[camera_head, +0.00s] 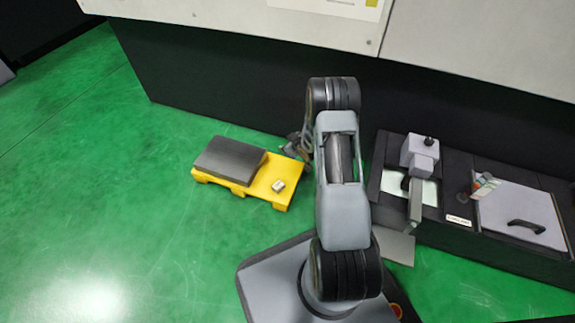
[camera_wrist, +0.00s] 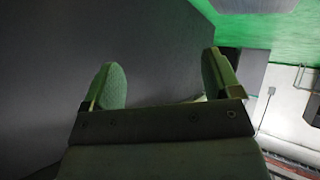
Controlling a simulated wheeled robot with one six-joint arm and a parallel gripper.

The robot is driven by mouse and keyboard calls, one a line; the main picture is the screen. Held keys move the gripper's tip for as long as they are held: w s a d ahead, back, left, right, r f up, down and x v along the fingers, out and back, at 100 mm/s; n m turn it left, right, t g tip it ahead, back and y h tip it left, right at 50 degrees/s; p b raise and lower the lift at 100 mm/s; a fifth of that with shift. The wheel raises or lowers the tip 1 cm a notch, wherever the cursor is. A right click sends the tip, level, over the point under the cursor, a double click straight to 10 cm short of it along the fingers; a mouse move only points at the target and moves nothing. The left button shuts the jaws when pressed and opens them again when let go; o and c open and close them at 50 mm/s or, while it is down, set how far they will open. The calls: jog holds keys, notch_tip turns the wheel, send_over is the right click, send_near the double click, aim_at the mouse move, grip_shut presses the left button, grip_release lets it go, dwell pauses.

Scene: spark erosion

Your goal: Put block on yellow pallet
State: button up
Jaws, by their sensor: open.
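The yellow pallet (camera_head: 260,189) lies on the green floor left of my arm in the head view. A small light-coloured block (camera_head: 278,185) with a dark side rests on the pallet's bare right part. My gripper (camera_head: 293,145) is near the pallet's far right corner in the head view, partly hidden by my arm. In the wrist view my gripper (camera_wrist: 160,72) shows two fingers spread wide with nothing between them. The small block and pallet cannot be made out in the wrist view.
A dark grey slab (camera_head: 228,159) covers the pallet's left part. A dark-fronted machine (camera_head: 230,85) stands behind. Right of my arm is a dark bench (camera_head: 455,241) with a grey device (camera_head: 420,155) and a handled light panel (camera_head: 520,212). Floor to the left is clear.

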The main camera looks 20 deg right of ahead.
jog(key=s+a+r+m+g+h, duration=0.1)
jog(key=s+a+r+g, duration=0.2)
jog(key=r, duration=0.6)
jog(key=s+a+r+m+h, duration=0.15)
jog(key=s+r, duration=0.25)
jog(key=r, duration=0.5)
jog(key=s+a+r+m+g+y, duration=0.1)
jog(key=s+a+r, duration=0.3)
jog(key=s, duration=0.6)
jog(key=s+a+r+g, duration=0.3)
jog(key=s+a+r, duration=0.2)
jog(key=s, duration=0.6)
jog(key=shift+a+m+g+y, duration=0.35)
jog(key=shift+a+g, duration=0.05)
jog(key=shift+a, duration=0.05)
jog(key=shift+r, duration=0.15)
